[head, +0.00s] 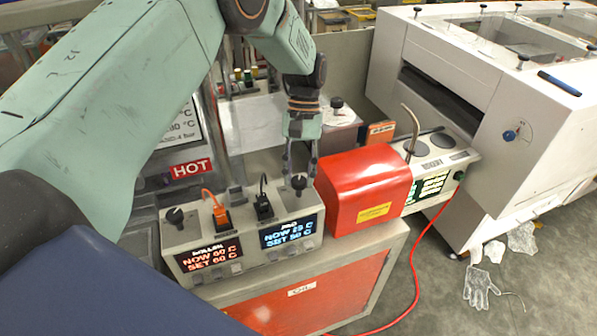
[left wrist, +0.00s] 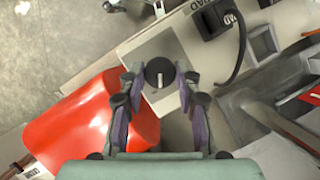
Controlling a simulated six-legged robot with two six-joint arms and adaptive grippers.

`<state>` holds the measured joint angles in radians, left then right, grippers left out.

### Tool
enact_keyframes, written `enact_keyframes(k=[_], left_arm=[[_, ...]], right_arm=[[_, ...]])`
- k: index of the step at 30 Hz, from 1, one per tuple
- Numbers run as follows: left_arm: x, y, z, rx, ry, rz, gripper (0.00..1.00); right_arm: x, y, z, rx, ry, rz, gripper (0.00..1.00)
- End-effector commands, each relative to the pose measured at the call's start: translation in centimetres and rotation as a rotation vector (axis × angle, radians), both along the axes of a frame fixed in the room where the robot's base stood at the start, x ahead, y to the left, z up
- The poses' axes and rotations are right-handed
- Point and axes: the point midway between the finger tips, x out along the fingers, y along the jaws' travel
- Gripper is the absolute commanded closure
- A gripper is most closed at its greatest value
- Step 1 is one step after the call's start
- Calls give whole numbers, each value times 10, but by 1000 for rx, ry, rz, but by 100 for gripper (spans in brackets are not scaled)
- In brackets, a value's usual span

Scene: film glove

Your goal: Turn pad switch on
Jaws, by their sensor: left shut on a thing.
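The control box (head: 240,262) stands on a cabinet, with two lit displays. The pad display (head: 288,231) on its right half is blue and seems to read NOW 23 C, SET 50 C. The pad switch (head: 299,183) is a dark round knob on the box's top right. My left gripper (head: 301,168) comes down from above and is shut on this knob. In the left wrist view the knob (left wrist: 159,70) sits between the two fingertips, its white pointer mark running straight up and down. My right gripper is not in view.
A second knob (head: 175,217) and an orange plug (head: 221,215) are on the box's left half, beside a red display (head: 212,255). A black plug (head: 263,206) stands near the pad knob. A red cover (head: 362,187) is close on the right. A white machine (head: 480,110) stands beyond.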

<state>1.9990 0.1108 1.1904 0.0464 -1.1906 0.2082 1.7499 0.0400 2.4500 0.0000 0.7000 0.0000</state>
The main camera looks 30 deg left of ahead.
Motion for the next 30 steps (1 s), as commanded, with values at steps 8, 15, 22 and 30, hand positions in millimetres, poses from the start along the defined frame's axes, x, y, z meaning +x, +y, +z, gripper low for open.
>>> enact_keyframes(k=[8,15,22,30], left_arm=[[3,-1,2,2,-7,-178,98],[3,-2,2,1,-8,-258,98],[3,-2,2,2,-8,-285,98],[3,-2,2,2,-8,-286,98]], right_arm=[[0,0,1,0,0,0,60],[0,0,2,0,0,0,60],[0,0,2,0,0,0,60],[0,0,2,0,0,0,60]])
